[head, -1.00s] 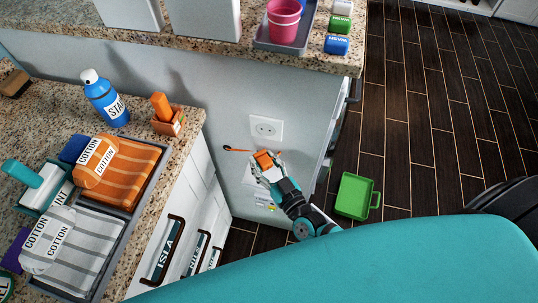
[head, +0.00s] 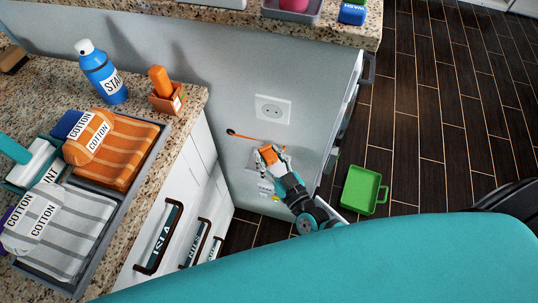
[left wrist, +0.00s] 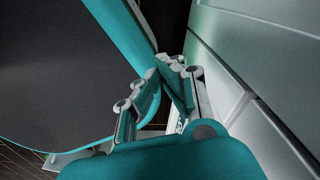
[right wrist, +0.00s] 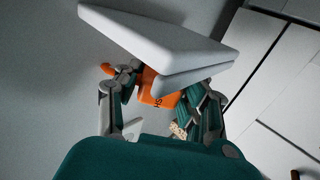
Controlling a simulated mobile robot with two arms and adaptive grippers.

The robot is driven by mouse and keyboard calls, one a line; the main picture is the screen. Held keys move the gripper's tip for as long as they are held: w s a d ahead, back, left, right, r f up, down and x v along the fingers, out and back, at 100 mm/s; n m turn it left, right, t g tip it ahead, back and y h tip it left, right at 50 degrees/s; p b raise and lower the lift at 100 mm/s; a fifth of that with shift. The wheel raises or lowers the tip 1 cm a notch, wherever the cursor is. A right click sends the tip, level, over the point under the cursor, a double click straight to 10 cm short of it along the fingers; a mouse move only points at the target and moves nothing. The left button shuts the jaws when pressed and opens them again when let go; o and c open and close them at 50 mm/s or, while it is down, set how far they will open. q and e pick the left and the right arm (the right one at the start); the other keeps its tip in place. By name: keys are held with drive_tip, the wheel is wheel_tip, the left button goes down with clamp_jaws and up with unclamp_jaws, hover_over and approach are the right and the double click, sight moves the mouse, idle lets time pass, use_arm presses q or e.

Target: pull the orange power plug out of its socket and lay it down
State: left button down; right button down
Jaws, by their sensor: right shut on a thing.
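The orange plug (head: 268,153) is held between the fingers of my right gripper (head: 270,155), below the wall socket. In the right wrist view the orange plug body (right wrist: 157,88), with dark letters, shows between the fingers (right wrist: 155,90), partly hidden by them and by a white wedge-shaped piece. The white socket (head: 272,110) on the grey wall shows its bare face with holes; the plug is apart from it. An orange cord (head: 250,137) runs along the wall from a dark point at left toward the plug. My left gripper (left wrist: 168,62) appears shut and empty beside pale panels.
White drawers (head: 180,215) stand at left below a granite counter (head: 185,105). A green bin (head: 360,190) stands on the dark floor at right.

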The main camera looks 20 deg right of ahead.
drive_tip(key=shift+c, duration=1.4)
unclamp_jaws()
drive_tip(key=shift+s, duration=0.1)
drive_tip(key=shift+p+v, duration=0.65)
drive_tip(key=shift+v, duration=1.75)
